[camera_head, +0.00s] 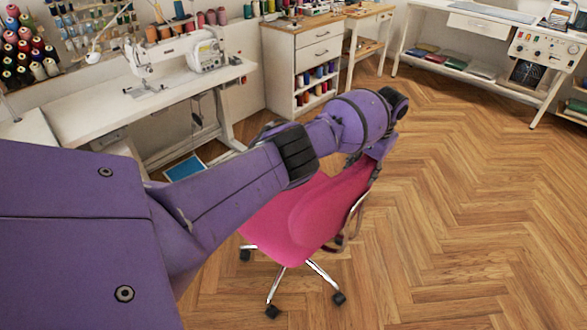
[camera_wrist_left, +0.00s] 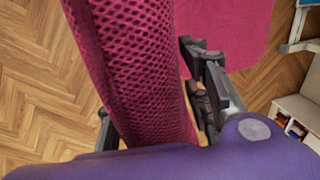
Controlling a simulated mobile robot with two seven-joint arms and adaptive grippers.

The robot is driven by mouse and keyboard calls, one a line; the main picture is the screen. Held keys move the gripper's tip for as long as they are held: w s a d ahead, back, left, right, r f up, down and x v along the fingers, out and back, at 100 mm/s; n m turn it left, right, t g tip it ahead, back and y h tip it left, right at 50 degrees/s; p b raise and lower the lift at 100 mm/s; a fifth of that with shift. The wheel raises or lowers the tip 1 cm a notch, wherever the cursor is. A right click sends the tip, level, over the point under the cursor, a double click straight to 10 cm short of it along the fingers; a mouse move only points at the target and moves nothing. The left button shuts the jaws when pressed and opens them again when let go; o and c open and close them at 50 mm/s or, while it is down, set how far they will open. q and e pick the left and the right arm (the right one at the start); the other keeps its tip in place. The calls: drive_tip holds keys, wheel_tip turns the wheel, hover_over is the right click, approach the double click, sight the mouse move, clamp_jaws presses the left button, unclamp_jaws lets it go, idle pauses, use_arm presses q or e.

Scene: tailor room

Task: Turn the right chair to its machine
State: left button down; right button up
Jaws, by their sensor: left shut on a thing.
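The pink office chair (camera_head: 297,218) stands on a wheeled metal base in the middle of the head view. Its seat lies left of its backrest, and my left arm hides part of both. My left gripper (camera_head: 366,168) is at the top of the backrest on the chair's right side. In the left wrist view, the fingers of the gripper (camera_wrist_left: 152,105) lie on both sides of the pink mesh backrest (camera_wrist_left: 135,65), shut on it. The white sewing machine (camera_head: 178,57) sits on a white table (camera_head: 95,115) at the back left. My right gripper is out of view.
Thread spools (camera_head: 25,50) line the wall at left. A drawer cabinet (camera_head: 300,55) stands behind the chair. A white workbench (camera_head: 470,30) with a control box (camera_head: 545,47) is at back right. The wooden floor (camera_head: 470,200) right of the chair is clear.

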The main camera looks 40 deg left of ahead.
use_arm(q)
drive_tip(key=shift+f, duration=0.15)
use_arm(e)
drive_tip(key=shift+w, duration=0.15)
use_arm(q)
drive_tip(key=c, duration=1)
unclamp_jaws()
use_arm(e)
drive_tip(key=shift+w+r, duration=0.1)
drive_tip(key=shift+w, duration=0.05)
use_arm(q)
drive_tip(key=shift+r, duration=0.25)
drive_tip(key=r, duration=0.4)
drive_tip(key=d+r, duration=0.1)
drive_tip(key=r, duration=0.6)
drive_tip(key=shift+d+r, duration=0.3)
